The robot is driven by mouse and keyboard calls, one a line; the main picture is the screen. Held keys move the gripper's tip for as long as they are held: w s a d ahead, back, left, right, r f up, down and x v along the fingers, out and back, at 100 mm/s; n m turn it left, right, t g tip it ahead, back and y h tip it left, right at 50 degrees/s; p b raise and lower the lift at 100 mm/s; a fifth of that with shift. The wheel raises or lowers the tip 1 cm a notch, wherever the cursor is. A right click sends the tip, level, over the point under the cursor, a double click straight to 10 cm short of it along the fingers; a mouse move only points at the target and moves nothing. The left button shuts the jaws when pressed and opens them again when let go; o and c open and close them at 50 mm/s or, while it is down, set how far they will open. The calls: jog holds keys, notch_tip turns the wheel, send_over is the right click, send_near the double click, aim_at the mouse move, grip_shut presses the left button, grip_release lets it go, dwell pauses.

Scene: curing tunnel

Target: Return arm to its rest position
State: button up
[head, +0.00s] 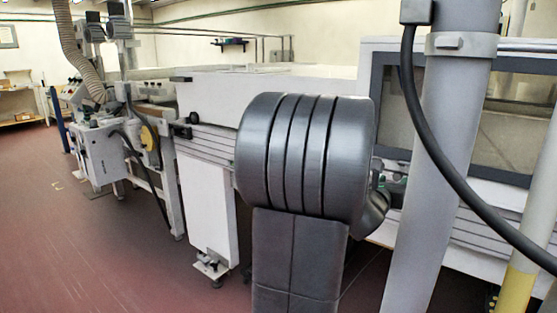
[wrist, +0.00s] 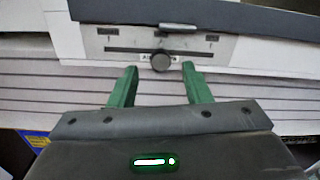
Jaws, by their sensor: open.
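My gripper (wrist: 155,84) shows in the wrist view with its two green fingers spread apart and nothing between them. Ahead of the fingertips is a light grey control panel (wrist: 205,46) on the machine, with a dark round knob (wrist: 161,61) and a dark horizontal slot above it. The knob appears between the fingertips; whether they touch the panel I cannot tell. In the head view my dark arm fills the middle and hides most of my gripper.
The long pale curing tunnel machine (head: 262,98) runs across the head view. A framed window (head: 520,122) is at right. A grey hose (head: 75,50) and machinery (head: 100,155) stand at left. The red floor (head: 80,250) is clear at front left.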

jog(key=shift+x, duration=1.15)
jog(key=shift+w+d+r, duration=0.1)
jog(key=shift+w+d, duration=0.05)
jog(key=shift+w, duration=0.05)
jog(key=shift+a, duration=0.2)
